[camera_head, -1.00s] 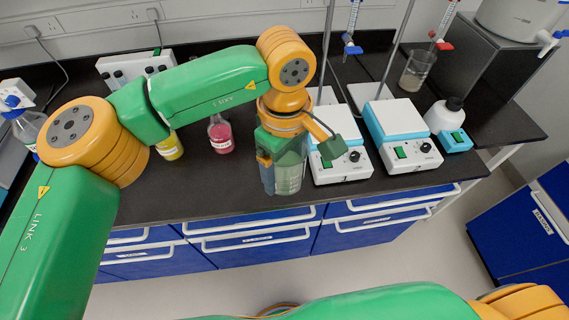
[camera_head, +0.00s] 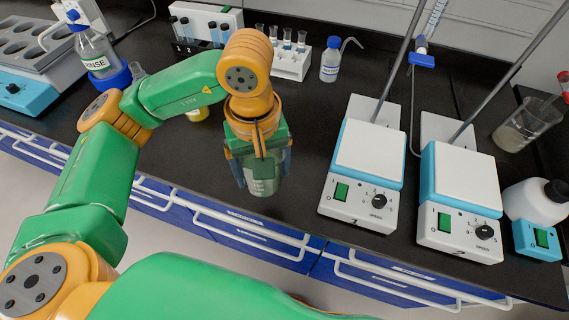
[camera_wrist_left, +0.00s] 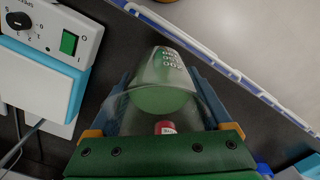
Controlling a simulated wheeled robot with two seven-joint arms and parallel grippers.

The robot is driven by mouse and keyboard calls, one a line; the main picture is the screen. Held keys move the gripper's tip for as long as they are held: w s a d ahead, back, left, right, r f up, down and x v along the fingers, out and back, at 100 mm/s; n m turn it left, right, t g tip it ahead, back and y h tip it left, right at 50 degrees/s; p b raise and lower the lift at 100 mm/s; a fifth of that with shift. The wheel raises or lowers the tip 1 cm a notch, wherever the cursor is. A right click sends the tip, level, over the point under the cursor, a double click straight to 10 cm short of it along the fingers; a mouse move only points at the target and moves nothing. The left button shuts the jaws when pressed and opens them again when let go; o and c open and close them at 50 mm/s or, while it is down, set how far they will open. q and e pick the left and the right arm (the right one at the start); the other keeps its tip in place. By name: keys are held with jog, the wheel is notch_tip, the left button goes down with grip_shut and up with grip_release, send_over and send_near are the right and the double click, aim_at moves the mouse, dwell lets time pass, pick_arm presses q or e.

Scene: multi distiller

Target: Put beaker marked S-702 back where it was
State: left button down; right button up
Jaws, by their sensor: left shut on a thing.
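My left gripper (camera_head: 258,158) is shut on a clear glass beaker (camera_head: 263,183), one finger on each side of it. The beaker is close to upright, near the bench's front edge, left of the two stirrers. I cannot tell whether its base touches the bench. My right gripper is out of view; only part of that arm shows at the bottom.
Two white-and-blue stirrers (camera_head: 361,170) (camera_head: 462,200) with metal rods stand right of the beaker. A wash bottle (camera_head: 331,61) and a tube rack (camera_head: 290,62) stand behind. A beaker (camera_head: 527,124) and white bottle (camera_head: 537,202) stand at right. Dark bench (camera_head: 310,115) is bare between rack and stirrers.

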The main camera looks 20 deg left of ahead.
pick_arm(q)
jog(key=w, duration=0.1)
jog(key=w+p, duration=0.1)
jog(key=shift+w+d+f, duration=0.3)
jog(key=shift+f, duration=0.05)
jog(key=w+f, duration=0.1)
jog(key=f, duration=0.1)
jog(key=w+f, duration=0.2)
jog(key=w+f+p, duration=0.1)
jog(key=shift+w+d+f, duration=0.3)
jog(key=shift+f, duration=0.1)
jog(key=f, duration=0.1)
jog(key=f+p, duration=0.2)
jog(key=shift+w+f, duration=0.25)
jog(key=shift+w, duration=0.05)
jog(key=shift+f+b, duration=0.35)
jog(key=shift+b, duration=0.05)
grip_release()
jog(key=shift+d+r, duration=0.1)
